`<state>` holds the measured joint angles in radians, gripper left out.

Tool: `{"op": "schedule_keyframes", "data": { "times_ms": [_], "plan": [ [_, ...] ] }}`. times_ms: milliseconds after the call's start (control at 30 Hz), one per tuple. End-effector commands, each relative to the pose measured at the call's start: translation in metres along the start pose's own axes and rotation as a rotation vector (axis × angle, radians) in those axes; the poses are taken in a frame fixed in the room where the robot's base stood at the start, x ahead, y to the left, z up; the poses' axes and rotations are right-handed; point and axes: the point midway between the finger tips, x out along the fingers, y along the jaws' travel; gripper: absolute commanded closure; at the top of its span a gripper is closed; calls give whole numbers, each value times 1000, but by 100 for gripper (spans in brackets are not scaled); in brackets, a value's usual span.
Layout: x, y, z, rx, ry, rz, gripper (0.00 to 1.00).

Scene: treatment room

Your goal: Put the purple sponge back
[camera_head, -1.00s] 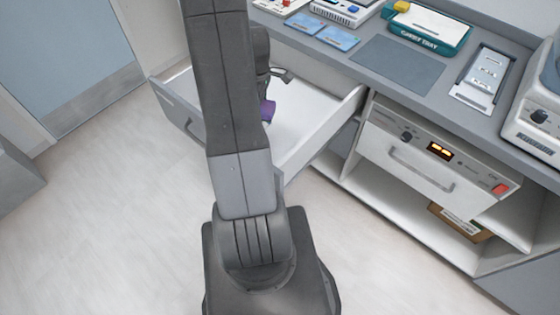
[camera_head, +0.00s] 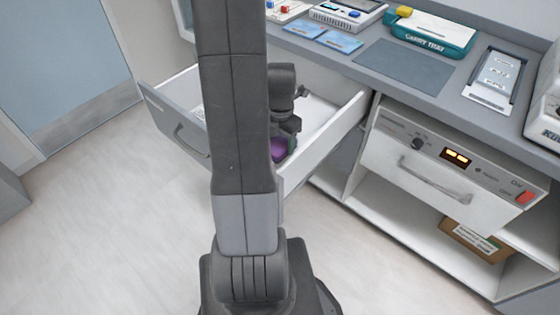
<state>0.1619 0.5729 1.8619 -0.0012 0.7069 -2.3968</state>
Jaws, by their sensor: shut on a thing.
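The purple sponge (camera_head: 278,149) shows as a small purple patch inside the open white drawer (camera_head: 328,130). My gripper (camera_head: 287,140) is over the drawer, low inside it, and is shut on the sponge. My arm hides much of the sponge and the left part of the drawer. I cannot tell whether the sponge touches the drawer floor.
The counter above holds a teal-and-white carry tray (camera_head: 433,32), blue cards (camera_head: 339,41), a grey mat (camera_head: 405,66) and a metal plate (camera_head: 494,76). A closed drawer unit with a lit display (camera_head: 457,155) is at the right, above a shelf with a cardboard box (camera_head: 474,242). The floor at left is clear.

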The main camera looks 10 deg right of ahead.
Motion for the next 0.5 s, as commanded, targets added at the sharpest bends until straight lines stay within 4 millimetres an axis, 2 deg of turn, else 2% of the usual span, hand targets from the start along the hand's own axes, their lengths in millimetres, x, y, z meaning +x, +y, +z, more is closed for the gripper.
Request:
{"op": "schedule_keyframes", "data": {
  "times_ms": [33, 100, 333, 500],
  "plan": [
    [12, 0, -1, 0, 4, -3, 64],
    [22, -1, -1, 1, 3, -3, 64],
    [39, 0, 0, 2, 1, -1, 64],
    [63, 0, -1, 2, 2, -2, 64]
  ]
}}
